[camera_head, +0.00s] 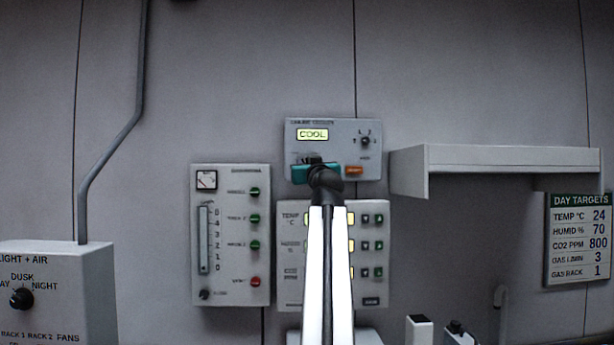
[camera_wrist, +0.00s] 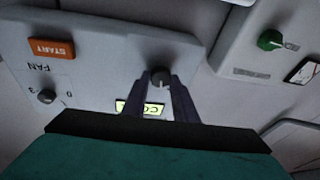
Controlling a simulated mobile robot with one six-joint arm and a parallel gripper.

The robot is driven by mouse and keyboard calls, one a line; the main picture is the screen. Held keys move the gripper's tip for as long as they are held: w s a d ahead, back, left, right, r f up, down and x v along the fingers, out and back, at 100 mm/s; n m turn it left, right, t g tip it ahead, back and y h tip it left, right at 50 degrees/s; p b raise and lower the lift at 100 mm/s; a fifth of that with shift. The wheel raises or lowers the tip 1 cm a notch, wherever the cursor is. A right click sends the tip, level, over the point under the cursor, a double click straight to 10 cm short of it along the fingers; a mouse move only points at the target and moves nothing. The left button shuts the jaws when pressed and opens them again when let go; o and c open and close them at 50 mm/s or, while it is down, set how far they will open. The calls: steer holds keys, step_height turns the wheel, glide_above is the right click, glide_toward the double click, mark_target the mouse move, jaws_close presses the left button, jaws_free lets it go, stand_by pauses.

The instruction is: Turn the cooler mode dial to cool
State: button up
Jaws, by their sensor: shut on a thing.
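The cooler panel (camera_head: 370,160) is a grey box on the wall, and its lit display (camera_head: 312,134) reads COOL. The mode dial (camera_wrist: 160,76) is a dark round knob seen in the wrist view, with the partly covered display (camera_wrist: 152,108) beyond it. My gripper (camera_wrist: 161,82) has its two dark fingers on either side of the dial and is shut on it. In the head view my gripper (camera_head: 313,160) and wrist cover the dial, so its pointer cannot be read.
An orange START button (camera_head: 354,170) and a fan knob (camera_head: 365,141) sit on the same panel. A panel with a gauge and green knobs (camera_head: 231,285) hangs to the left, another control panel (camera_head: 375,291) below. A white shelf (camera_head: 510,158) juts out at right.

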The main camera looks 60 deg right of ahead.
steer(key=shift+d+n+t+y+b, duration=0.15)
steer(key=shift+n+y+b, duration=0.4)
steer(key=shift+n+b, duration=1.3)
steer(key=shift+a+n+t+y+b, duration=0.15)
steer(key=shift+n+y+b, duration=0.4)
steer(key=shift+n+b, duration=1.3)
steer(key=shift+s+d, duration=0.1)
steer(key=o, duration=1)
steer(key=shift+o, duration=0.2)
steer(key=shift+s, duration=0.1)
